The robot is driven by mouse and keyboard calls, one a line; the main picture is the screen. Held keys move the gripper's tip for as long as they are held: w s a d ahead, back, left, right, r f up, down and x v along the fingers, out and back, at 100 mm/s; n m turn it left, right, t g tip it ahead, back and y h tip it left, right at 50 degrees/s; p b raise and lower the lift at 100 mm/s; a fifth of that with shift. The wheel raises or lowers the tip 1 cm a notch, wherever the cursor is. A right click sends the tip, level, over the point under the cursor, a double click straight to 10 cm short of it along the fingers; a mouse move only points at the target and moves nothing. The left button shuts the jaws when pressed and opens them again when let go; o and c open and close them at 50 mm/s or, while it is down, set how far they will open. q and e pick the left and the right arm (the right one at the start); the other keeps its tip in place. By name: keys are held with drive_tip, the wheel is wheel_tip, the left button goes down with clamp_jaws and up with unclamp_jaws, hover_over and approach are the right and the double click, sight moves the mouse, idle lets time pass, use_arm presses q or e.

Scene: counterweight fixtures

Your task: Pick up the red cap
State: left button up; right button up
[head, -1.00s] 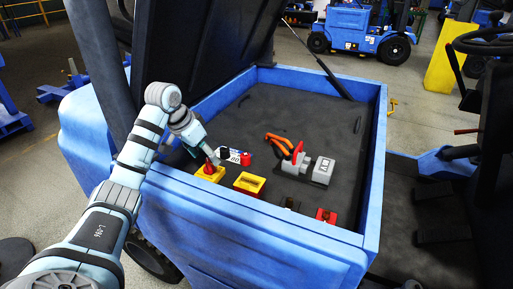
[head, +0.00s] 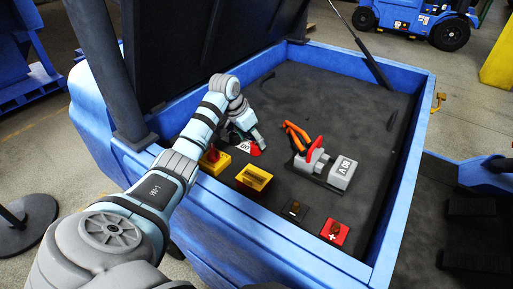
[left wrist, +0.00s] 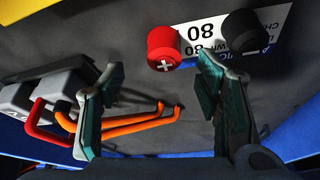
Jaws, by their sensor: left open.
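The red cap (left wrist: 163,48), a short cylinder with a white plus sign, lies on a white label (left wrist: 200,42) in the left wrist view. In the head view the red cap (head: 255,150) shows small, just past my gripper tips. My left gripper (head: 247,138) is open and empty above the label. In the left wrist view the red cap shows between and beyond the fingertips of the left gripper (left wrist: 162,72), apart from them. A black cap (left wrist: 246,40) stands near the right finger. My right gripper is out of view.
A yellow box with a red knob (head: 213,155) and an open yellow box (head: 254,178) stand near the front wall. Grey connectors (head: 342,172) with orange handles (head: 296,137) lie to the right. The blue bay wall (head: 240,205) surrounds the dark floor.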

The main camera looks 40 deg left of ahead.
sight(254, 143)
use_arm(q)
drive_tip(key=x, duration=0.3)
drive_tip(key=b+x, duration=0.1)
drive_tip(key=shift+a+f, duration=0.25)
drive_tip(key=shift+f, duration=0.2)
drive_tip(key=shift+c, duration=0.5)
drive_tip(key=c, duration=0.7)
drive_tip(key=shift+r, duration=0.1)
wheel_tip(254, 143, up, 20)
drive_tip(key=p, duration=0.3)
